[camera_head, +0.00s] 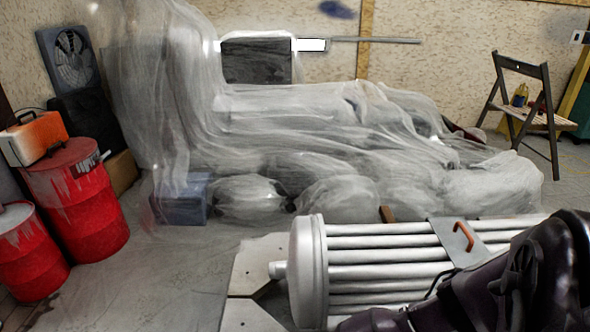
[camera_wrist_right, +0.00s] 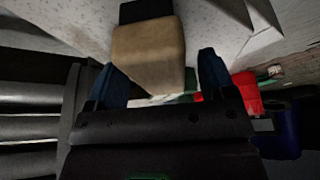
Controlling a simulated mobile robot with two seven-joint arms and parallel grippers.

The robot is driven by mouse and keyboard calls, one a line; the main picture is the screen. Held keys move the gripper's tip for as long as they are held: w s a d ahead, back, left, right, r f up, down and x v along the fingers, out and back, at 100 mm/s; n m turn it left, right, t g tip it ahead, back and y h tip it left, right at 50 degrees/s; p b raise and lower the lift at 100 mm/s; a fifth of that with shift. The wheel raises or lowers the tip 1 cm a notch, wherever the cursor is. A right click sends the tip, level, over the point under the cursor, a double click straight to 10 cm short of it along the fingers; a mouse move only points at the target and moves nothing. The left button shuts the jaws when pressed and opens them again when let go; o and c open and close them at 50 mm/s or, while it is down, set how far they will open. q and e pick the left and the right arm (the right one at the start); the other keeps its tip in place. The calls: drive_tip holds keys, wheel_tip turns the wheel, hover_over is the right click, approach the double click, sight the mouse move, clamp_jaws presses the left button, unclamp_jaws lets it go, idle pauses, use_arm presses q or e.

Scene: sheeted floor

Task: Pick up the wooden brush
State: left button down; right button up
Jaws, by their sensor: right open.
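The wooden brush (camera_wrist_right: 150,50) shows in the right wrist view as a tan wooden block with a dark part at its far end. My right gripper (camera_wrist_right: 160,70) is open, with one dark blue fingertip on each side of the block's near end. I cannot tell whether the fingers touch it. In the head view a small brown wooden piece (camera_head: 386,214) shows just behind the ribbed metal radiator; I cannot tell whether it is the brush. My dark right arm comes in at the lower right, and its fingers are not clear there. My left gripper is not in view.
The metal radiator (camera_head: 385,243) lies in front, partly behind my right arm. Plastic sheeting (camera_head: 300,130) covers large furniture behind it. Red drums (camera_head: 78,195) stand at the left and a folding chair (camera_head: 545,115) at the back right. The floor (camera_head: 170,270) at lower left is clear.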

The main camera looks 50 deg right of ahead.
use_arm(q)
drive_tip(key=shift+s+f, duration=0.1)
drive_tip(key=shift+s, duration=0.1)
use_arm(e)
drive_tip(key=shift+f, duration=0.2)
idle(0.5)
drive_tip(key=c, duration=1)
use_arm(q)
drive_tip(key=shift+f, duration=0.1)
use_arm(e)
drive_tip(key=shift+r, duration=0.2)
drive_tip(key=shift+c, duration=0.2)
